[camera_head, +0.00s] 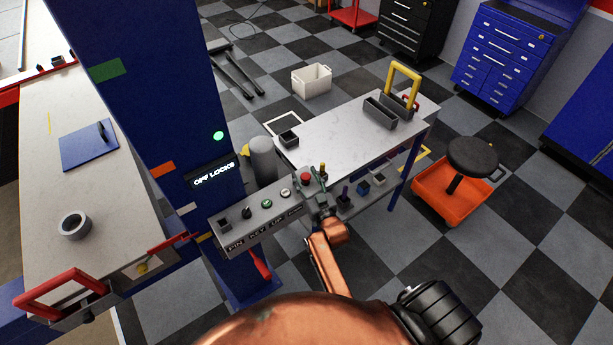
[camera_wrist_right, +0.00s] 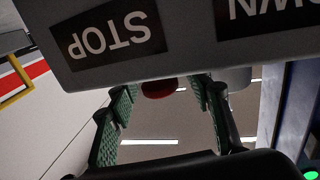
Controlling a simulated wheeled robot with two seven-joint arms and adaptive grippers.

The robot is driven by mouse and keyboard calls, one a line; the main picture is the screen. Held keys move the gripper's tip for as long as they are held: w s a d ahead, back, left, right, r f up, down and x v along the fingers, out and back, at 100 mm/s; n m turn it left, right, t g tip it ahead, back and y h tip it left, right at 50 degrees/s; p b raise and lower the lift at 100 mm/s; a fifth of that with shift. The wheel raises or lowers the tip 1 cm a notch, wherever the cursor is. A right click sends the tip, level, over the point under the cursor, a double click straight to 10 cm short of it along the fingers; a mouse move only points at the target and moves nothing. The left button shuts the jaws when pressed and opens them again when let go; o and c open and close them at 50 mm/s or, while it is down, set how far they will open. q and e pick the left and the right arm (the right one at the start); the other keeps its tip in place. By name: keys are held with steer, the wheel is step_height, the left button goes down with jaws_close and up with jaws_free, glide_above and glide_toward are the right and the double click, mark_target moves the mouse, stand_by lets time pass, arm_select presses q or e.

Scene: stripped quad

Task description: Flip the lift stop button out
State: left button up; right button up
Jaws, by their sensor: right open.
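The red stop button (camera_head: 305,179) sits at the right end of the grey control box (camera_head: 254,219) on the blue lift post. In the right wrist view the red button (camera_wrist_right: 158,88) shows partly, below the edge of the box with the upside-down STOP label (camera_wrist_right: 108,32). My right gripper (camera_head: 318,180) is at that end of the box. In the wrist view its green-padded fingers (camera_wrist_right: 164,92) are open, one on each side of the button, with gaps to it. Whether the button is pressed in or out cannot be told. My left gripper is not in view.
The box also carries a green button (camera_head: 266,203), a white button (camera_head: 285,193) and a dark knob (camera_head: 246,212). A grey cylinder (camera_head: 262,158) stands behind it. A work table (camera_head: 340,133) is beyond, and a stool (camera_head: 472,157) at right.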

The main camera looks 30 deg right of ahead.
steer(key=shift+s, duration=0.2)
steer(key=s+a, duration=0.1)
steer(key=s, duration=1)
steer(key=shift+s+a, duration=0.25)
steer(key=shift+a, duration=0.15)
